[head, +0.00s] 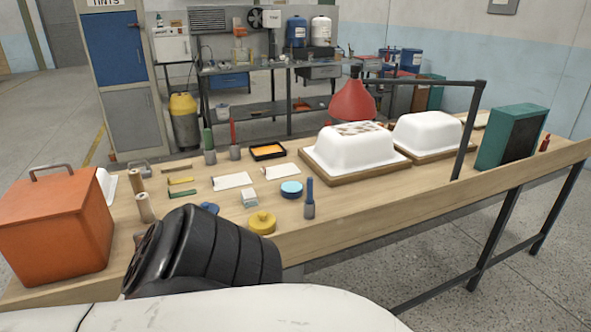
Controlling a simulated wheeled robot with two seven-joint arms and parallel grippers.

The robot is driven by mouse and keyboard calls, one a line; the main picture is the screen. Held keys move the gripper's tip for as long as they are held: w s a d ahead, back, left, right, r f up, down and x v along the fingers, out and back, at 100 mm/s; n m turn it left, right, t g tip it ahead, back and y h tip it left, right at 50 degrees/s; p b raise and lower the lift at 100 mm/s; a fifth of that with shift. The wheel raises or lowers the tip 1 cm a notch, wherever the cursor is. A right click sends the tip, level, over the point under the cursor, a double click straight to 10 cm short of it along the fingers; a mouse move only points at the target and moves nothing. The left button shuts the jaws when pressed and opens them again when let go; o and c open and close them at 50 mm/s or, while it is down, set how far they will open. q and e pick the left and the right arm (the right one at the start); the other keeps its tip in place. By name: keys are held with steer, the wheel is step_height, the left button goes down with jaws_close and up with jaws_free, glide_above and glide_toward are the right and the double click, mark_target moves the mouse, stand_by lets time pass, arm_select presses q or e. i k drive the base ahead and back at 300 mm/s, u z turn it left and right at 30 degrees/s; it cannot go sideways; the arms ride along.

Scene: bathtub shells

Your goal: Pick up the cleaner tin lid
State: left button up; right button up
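A round yellow lid-like piece with a small knob (262,222) lies near the front edge of the workbench. A low round tin with a light blue top (291,189) stands behind it to the right. I cannot tell for sure which of them is the cleaner tin lid. A black ribbed part of my arm covers the bench front just left of the yellow piece. No gripper fingers show for either arm.
An orange metal box (57,229) stands at the bench's left end. A dark blue-handled tool (309,198) stands upright right of the tin. White tub shells (350,150) on boards, a red lamp shade (352,101) and a green box (497,137) fill the right side.

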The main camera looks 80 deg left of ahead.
mark_target(213, 208)
steer(key=i, duration=1.1)
steer(key=u, duration=4.2)
steer(key=i, duration=1)
steer(key=u, duration=1.65)
